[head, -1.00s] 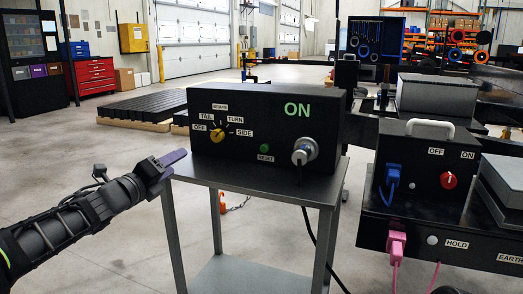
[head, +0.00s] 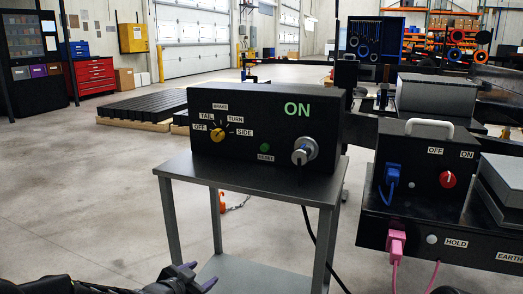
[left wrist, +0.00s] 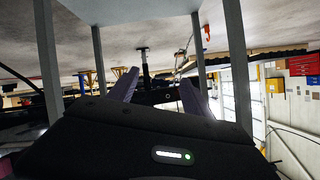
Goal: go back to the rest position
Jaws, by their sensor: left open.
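My left gripper (head: 199,276) is low at the bottom edge of the head view, in front of the cart and below its top. Its purple fingers are apart with nothing between them; they also show in the left wrist view (left wrist: 160,93). My right gripper is not in view. A black control box (head: 250,110) with a lit green "ON" stands on the grey cart (head: 190,166). The left gripper is apart from all of these.
The cart's legs (head: 170,225) stand close to my left arm. The concrete floor at left (head: 70,190) is clear.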

